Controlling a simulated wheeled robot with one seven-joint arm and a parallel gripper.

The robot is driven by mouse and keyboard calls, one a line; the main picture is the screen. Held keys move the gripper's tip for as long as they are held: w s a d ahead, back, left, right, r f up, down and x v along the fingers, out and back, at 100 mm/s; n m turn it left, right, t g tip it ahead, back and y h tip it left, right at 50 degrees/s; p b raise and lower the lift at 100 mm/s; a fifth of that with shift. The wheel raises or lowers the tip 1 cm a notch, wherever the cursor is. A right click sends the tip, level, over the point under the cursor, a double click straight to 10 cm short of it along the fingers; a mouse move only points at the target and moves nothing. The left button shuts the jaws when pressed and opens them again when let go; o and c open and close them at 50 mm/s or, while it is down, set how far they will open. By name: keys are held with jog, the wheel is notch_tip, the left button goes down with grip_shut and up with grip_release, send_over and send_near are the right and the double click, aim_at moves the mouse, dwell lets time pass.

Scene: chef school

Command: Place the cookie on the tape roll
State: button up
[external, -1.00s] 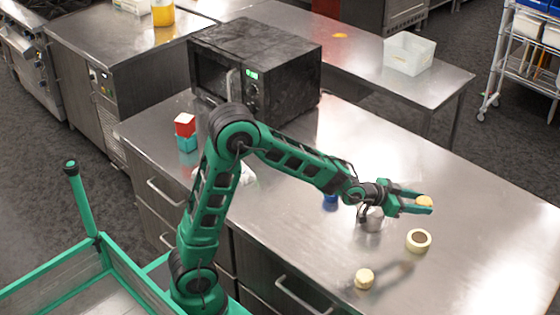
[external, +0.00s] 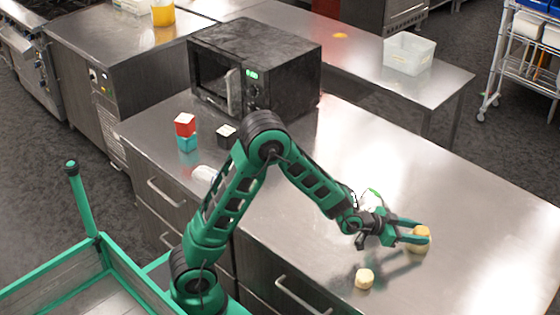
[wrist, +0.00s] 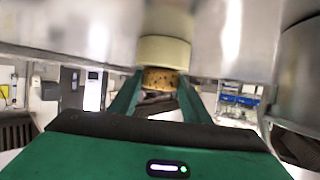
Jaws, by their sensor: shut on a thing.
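The cookie (external: 421,231) is round and golden tan, with dark specks in the wrist view (wrist: 160,80). My gripper (external: 411,234) is shut on it, with a finger on either side. The cream tape roll (external: 417,247) lies on the steel counter directly under the cookie, partly hidden by it and by a finger. In the wrist view, which looks upside down, the tape roll (wrist: 164,50) shows right against the cookie. I cannot tell whether they touch or a thin gap remains.
A pale tan round piece (external: 364,278) sits on the counter (external: 470,240) near the front edge. The counter's right side is clear.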

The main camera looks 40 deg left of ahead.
jog(key=shift+f, duration=0.1)
jog(key=o, duration=1)
jog(key=shift+o, duration=0.2)
jog(key=s+a+r+g+y, duration=0.1)
jog(key=s+a, duration=0.3)
jog(key=s, duration=0.3)
jog(key=s+a+g+y, duration=0.1)
jog(key=s+a+g, duration=0.1)
jog(key=s+a, duration=0.3)
jog(key=s+a+r+g+y, duration=0.1)
jog(key=s+a, duration=0.3)
jog(key=s, duration=0.7)
jog(key=shift+a+r+g, duration=0.3)
jog(key=shift+g, duration=0.4)
jog(key=s+a+g+y, duration=0.2)
jog(key=s+a, duration=0.4)
jog(key=s, duration=0.3)
jog(key=s+a+n+g+y, duration=0.1)
jog(key=s+a+g+y, duration=0.2)
jog(key=s+a, duration=0.3)
jog(key=s, duration=0.4)
jog(key=shift+a+r, duration=0.3)
